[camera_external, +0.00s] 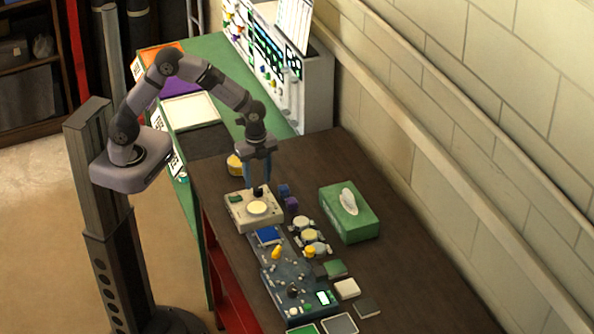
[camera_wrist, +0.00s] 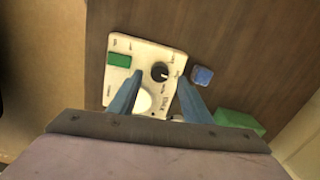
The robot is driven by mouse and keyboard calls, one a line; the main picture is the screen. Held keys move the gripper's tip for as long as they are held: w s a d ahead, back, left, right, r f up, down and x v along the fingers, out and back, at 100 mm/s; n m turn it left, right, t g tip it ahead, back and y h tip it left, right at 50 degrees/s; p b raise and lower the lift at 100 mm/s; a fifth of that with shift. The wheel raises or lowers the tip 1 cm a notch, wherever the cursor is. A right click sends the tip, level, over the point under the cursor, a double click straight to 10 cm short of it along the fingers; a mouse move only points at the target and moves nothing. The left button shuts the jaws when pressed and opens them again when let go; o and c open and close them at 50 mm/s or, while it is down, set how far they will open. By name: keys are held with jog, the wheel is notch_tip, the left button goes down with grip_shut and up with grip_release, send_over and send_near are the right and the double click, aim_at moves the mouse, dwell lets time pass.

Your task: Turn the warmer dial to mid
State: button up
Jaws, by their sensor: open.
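The warmer is a cream box (camera_external: 240,222) near the left edge of the dark table, with a round pale plate (camera_external: 258,208) on top. Its black dial (camera_wrist: 160,71) shows in the wrist view with a light pointer mark; the labels around it are too small to read. In the external view the dial is mostly hidden by my fingers. My gripper (camera_external: 257,188) points down over the warmer, with its blue fingers apart. In the wrist view my gripper (camera_wrist: 160,82) has one finger on each side of the dial. I cannot tell whether they touch it.
Blue and purple blocks (camera_external: 287,197) stand close right of the warmer. A green tissue box (camera_external: 350,212) is further right. A yellow round object (camera_external: 235,164) sits behind. A dark control panel (camera_external: 290,285) and several small jars (camera_external: 309,235) lie in front.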

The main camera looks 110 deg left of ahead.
aim_at(258, 188)
jog(key=shift+r+b, duration=0.5)
jog(key=shift+r, duration=1.55)
jog(key=s+d+f+n, duration=0.2)
jog(key=s+d+n, duration=0.5)
jog(key=s+d, duration=0.8)
jog(key=shift+s+d+f+n, duration=0.3)
jog(key=shift+s+f, duration=0.1)
jog(key=shift+s, duration=0.85)
jog(key=shift+a, duration=0.1)
jog(key=shift+c, duration=0.2)
